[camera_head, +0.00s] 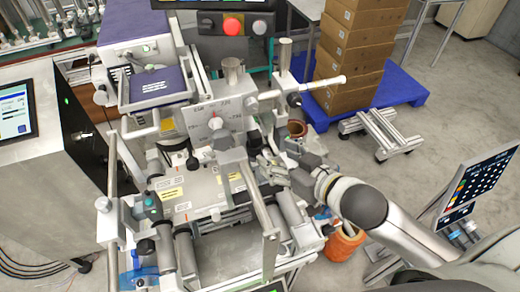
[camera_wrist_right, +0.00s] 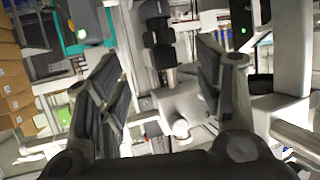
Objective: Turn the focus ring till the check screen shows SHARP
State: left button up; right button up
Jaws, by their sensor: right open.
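My right gripper (camera_head: 268,168) is at the right side of the film machine (camera_head: 125,190) in the head view. In the right wrist view its two dark fingers (camera_wrist_right: 158,75) are spread apart. Between and beyond them is a black, stepped, ribbed cylinder (camera_wrist_right: 157,35), which looks like the lens with its focus ring; I cannot tell which band is the ring. No contact with the fingers shows. In the head view I cannot single out the ring near the gripper. A lit screen (camera_head: 15,118) stands at left; its text is too small to read. My left gripper is not in view.
A control box with a red button (camera_head: 232,27) stands at the back, under a cut-off coloured screen. Cartons (camera_head: 350,50) stand on a blue pallet (camera_head: 395,90). A colour-chart panel (camera_head: 478,180) stands at right. Metal posts and rollers crowd the gripper.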

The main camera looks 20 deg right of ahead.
aim_at(259, 147)
jog(key=p+x, duration=0.1)
jog(key=x, duration=0.5)
jog(key=shift+w+a+f, duration=0.1)
jog(key=shift+w, duration=0.3)
jog(key=shift+w+a+f, duration=0.2)
jog(key=shift+w+f, duration=0.1)
jog(key=shift+w, duration=0.25)
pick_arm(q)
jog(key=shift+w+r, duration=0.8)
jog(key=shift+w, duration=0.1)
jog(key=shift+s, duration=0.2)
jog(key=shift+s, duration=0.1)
pick_arm(e)
jog(key=c, duration=1)
